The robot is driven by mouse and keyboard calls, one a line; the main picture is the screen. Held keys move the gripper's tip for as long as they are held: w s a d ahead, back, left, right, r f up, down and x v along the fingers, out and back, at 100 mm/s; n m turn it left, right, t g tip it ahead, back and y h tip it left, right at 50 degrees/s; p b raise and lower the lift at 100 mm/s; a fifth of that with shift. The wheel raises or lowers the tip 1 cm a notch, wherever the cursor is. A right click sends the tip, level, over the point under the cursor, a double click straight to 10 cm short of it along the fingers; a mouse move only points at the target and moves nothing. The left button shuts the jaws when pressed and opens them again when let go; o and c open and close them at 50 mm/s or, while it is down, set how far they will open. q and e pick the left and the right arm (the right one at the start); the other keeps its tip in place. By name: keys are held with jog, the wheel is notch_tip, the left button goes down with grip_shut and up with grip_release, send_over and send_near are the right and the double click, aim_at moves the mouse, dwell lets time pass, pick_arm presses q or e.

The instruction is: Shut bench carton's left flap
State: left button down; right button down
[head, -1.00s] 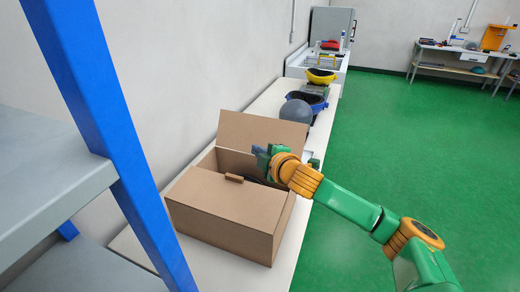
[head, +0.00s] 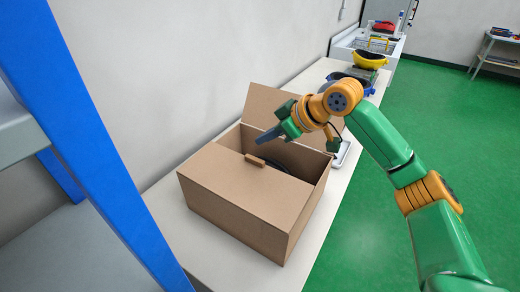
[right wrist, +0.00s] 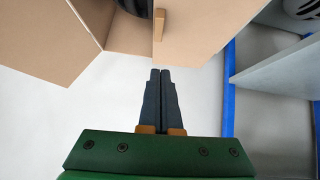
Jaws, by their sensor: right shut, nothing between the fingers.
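The brown cardboard carton (head: 240,222) stands on the white bench. Its near flap (head: 235,185), with a small tab (head: 255,161), lies flat over the near half. Its far flap (head: 268,103) stands up and open, leaning back, partly hidden by my right gripper. A dark item (head: 300,165) shows inside the opening. My right gripper (head: 258,140) is shut and empty, above the opening and in front of the far flap. In the right wrist view its closed fingertips (right wrist: 160,72) show below the near flap (right wrist: 210,25), with the open flap (right wrist: 45,45) at left. My left gripper is out of view.
A blue post (head: 95,120) and grey shelf (head: 20,140) stand close at left. The bench (head: 180,225) runs along the wall.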

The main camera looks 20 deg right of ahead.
aim_at(260, 161)
jog(key=w+f, duration=0.1)
jog(key=f, duration=0.1)
jog(key=w+f, duration=0.1)
jog(key=shift+w+a+f+p, duration=0.1)
jog(key=shift+w+a+p, duration=0.15)
jog(key=shift+w+p, duration=0.15)
jog(key=f, duration=0.2)
jog(key=shift+d+f, duration=0.25)
jog(key=shift+f, duration=0.05)
jog(key=shift+s+a+f, duration=0.15)
jog(key=shift+s+f, duration=0.05)
jog(key=shift+f, duration=0.25)
jog(key=shift+w+f, duration=0.15)
jog(key=shift+d+f, duration=0.25)
jog(key=shift+f, duration=0.7)
jog(key=shift+s, duration=0.3)
